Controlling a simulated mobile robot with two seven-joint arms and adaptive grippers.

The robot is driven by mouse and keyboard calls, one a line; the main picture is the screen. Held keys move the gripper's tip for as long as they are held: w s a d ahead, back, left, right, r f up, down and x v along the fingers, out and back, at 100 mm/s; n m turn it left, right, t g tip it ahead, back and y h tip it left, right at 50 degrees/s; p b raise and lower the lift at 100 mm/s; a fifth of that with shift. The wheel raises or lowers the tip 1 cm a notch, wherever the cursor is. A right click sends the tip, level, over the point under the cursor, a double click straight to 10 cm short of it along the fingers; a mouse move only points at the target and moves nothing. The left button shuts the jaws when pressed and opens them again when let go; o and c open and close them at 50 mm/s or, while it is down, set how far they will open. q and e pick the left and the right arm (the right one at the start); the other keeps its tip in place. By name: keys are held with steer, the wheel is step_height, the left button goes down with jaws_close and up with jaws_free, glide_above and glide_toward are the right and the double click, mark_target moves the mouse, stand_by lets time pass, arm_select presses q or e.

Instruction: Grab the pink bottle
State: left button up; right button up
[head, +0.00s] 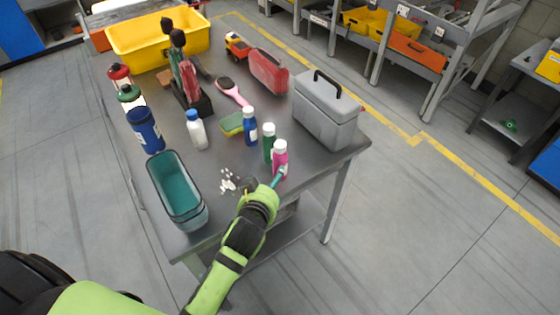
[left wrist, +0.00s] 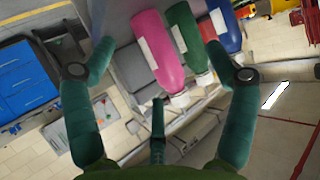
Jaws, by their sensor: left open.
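The pink bottle (head: 280,158) with a white cap stands upright near the table's front edge. It also shows in the left wrist view (left wrist: 156,40), between the spread fingers, with its white label visible. My left gripper (head: 277,181) is open and empty, right at the near side of the pink bottle; I cannot tell whether it touches it. A green bottle (head: 268,145) stands close beside the pink one, with a blue bottle (head: 249,128) behind it. In the left wrist view, the right finger reaches in front of the green bottle (left wrist: 188,40). My right gripper is not in view.
A grey toolbox (head: 328,112) stands to the right at the table edge. A teal-lined bin (head: 166,208) and small white pieces (head: 228,182) lie to the left. A sponge (head: 232,124) and a white bottle (head: 196,131) stand farther back.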

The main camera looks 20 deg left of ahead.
mark_target(284, 164)
arm_select(q)
steer(key=w, duration=0.1)
steer(key=w+d, duration=0.1)
steer(key=w+r+t, duration=0.1)
steer(key=shift+w+d+r, duration=0.1)
steer(key=shift+w+d, duration=0.1)
steer(key=shift+d, duration=0.05)
steer(key=shift+p+x, duration=0.95)
steer(key=shift+x, duration=2)
steer(key=shift+d+f, duration=0.15)
steer(key=shift+f, duration=0.05)
steer(key=shift+s, duration=0.1)
steer(key=c, duration=1.4)
